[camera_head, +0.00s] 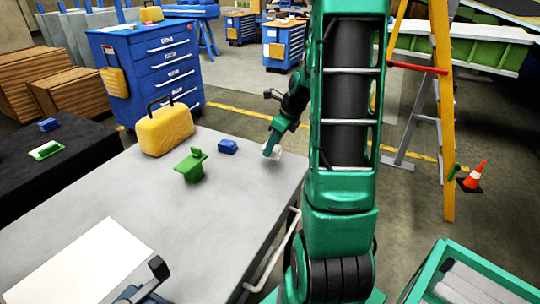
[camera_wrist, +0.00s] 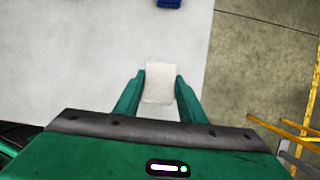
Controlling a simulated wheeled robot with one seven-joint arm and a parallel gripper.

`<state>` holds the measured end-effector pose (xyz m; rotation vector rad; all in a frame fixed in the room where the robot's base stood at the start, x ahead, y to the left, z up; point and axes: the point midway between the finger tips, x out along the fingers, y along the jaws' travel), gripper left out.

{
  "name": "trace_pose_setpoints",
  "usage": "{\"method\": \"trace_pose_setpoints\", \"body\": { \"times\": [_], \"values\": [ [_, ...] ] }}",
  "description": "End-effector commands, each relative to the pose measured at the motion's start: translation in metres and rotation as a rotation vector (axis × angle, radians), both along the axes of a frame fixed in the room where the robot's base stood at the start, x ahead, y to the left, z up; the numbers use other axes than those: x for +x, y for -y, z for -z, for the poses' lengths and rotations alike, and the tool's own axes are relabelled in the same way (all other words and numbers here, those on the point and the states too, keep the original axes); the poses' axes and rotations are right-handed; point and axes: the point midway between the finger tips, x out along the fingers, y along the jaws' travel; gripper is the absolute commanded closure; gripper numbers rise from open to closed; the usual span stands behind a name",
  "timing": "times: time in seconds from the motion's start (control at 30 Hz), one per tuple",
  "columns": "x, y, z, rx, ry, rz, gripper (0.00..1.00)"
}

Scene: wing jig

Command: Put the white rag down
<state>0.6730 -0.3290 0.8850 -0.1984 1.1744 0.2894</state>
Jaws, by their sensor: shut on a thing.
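The white rag (camera_wrist: 160,84) is a small pale block between the two fingers of my gripper (camera_wrist: 160,92) in the wrist view. My gripper is shut on it. In the head view my gripper (camera_head: 272,150) is at the right edge of the grey table (camera_head: 240,205), pointing down, and the rag (camera_head: 278,152) shows only in part beside the fingers. I cannot tell whether the rag touches the table top.
A blue block (camera_head: 228,146) lies left of my gripper. A green part (camera_head: 191,165) and a yellow case (camera_head: 165,129) stand further left. A white sheet (camera_head: 80,262) lies at the near left. The table's middle is clear. A yellow ladder (camera_head: 443,110) stands right.

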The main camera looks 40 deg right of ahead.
Motion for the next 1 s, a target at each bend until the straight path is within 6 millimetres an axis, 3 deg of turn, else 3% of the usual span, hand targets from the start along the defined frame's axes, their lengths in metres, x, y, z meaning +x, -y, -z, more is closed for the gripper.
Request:
{"method": "trace_pose_setpoints", "body": {
  "times": [0.3,0.67,0.7,0.73,1.0],
  "values": [
    [0.0,-0.001,0.037,0.003,-0.001,-0.001,0.88],
    [0.0,-0.001,0.04,0.0,0.0,-0.002,0.88],
    [0.0,-0.001,0.04,0.0,0.0,-0.002,0.54],
    [0.001,-0.001,0.04,0.0,0.0,-0.002,0.47],
    [0.001,-0.002,0.04,0.0,0.001,-0.003,0.45]
  ]
}}
